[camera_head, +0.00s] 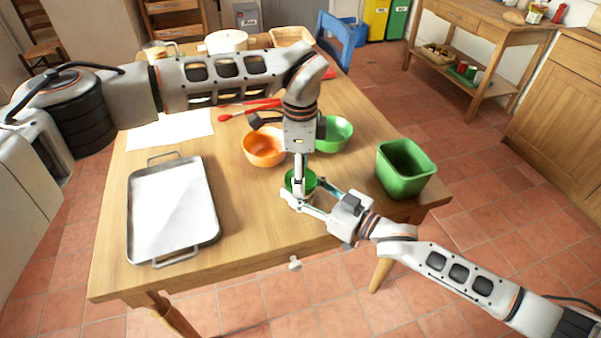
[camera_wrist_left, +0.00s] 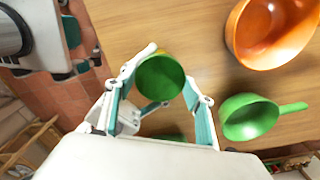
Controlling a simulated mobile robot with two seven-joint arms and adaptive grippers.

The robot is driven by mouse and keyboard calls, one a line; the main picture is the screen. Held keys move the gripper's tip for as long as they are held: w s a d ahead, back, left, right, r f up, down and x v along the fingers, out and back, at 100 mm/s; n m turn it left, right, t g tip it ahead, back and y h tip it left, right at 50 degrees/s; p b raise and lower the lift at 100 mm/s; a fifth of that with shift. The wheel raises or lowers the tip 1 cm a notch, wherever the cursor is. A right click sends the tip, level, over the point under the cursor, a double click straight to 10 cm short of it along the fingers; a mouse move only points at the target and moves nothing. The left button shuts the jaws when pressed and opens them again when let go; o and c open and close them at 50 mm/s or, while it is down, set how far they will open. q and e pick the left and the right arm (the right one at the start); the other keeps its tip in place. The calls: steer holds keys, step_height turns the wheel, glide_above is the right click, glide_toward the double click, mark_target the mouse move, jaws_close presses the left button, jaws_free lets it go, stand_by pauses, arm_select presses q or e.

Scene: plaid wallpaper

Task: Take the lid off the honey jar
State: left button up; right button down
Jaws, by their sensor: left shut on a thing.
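The honey jar stands near the front edge of the wooden table, mostly hidden by my grippers. Its round green lid (camera_head: 296,182) faces up, and it also shows in the left wrist view (camera_wrist_left: 161,78). My left gripper (camera_head: 302,178) points straight down over the jar, shut on the lid with a finger on either side. My right gripper (camera_head: 306,198) comes in low from the right with its fingers around the jar. Whether they press on it is hidden.
An orange bowl (camera_head: 262,148) and a green pan (camera_head: 336,133) stand just behind the jar. A green bin (camera_head: 404,170) stands to the right, near the table corner. A metal tray (camera_head: 132,210) lies on the left. Bare table (camera_head: 245,225) separates tray and jar.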

arm_select(q)
steer(key=shift+r, duration=0.25)
steer(key=shift+r, duration=0.85)
steer(key=shift+r, duration=2)
arm_select(e)
steer(key=c, duration=1)
jaws_free()
steer(key=shift+c, duration=0.2)
